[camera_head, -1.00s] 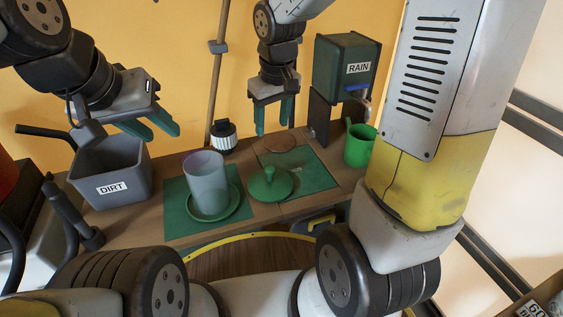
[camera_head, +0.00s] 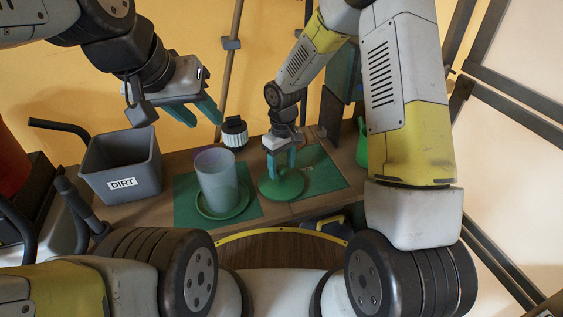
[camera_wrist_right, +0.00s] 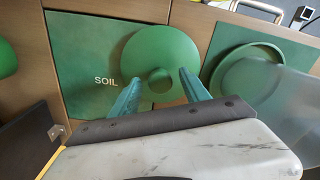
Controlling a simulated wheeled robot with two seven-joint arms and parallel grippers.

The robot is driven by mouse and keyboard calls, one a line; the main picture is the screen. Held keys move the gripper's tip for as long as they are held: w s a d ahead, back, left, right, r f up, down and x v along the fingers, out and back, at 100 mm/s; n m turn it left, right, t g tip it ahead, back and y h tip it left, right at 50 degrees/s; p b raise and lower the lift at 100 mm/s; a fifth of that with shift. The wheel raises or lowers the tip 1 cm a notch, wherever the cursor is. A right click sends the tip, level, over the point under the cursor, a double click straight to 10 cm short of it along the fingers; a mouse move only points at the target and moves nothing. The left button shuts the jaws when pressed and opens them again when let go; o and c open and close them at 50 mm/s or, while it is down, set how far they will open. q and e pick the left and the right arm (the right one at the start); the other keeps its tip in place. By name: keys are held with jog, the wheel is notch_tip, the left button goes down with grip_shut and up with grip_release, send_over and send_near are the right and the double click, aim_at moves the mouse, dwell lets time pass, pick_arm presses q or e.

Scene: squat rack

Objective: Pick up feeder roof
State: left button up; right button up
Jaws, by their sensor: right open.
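The feeder roof, a round green lid with a knob on top (camera_head: 288,190), lies on the worktop at the edge of a green mat. In the right wrist view the roof (camera_wrist_right: 160,45) shows its knob between the two teal fingers. My right gripper (camera_head: 281,163) is open, pointing down just above the roof, with a finger on each side of the knob. It also shows in the right wrist view (camera_wrist_right: 158,84). Contact with the knob cannot be made out. My left gripper (camera_head: 198,112) is open and empty, above the worktop's back, right of the dirt bin.
A grey translucent cylinder (camera_head: 216,180) stands on a green dish (camera_head: 240,207) left of the roof. A grey bin marked DIRT (camera_head: 124,160) is at the left. A black-and-white knob-like object (camera_head: 235,132) stands behind. A mat marked SOIL (camera_wrist_right: 80,75) lies beside the roof.

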notch_tip(320, 180, down, 2)
jog(key=shift+c, duration=0.2)
grip_shut()
jog(key=shift+r, duration=0.1)
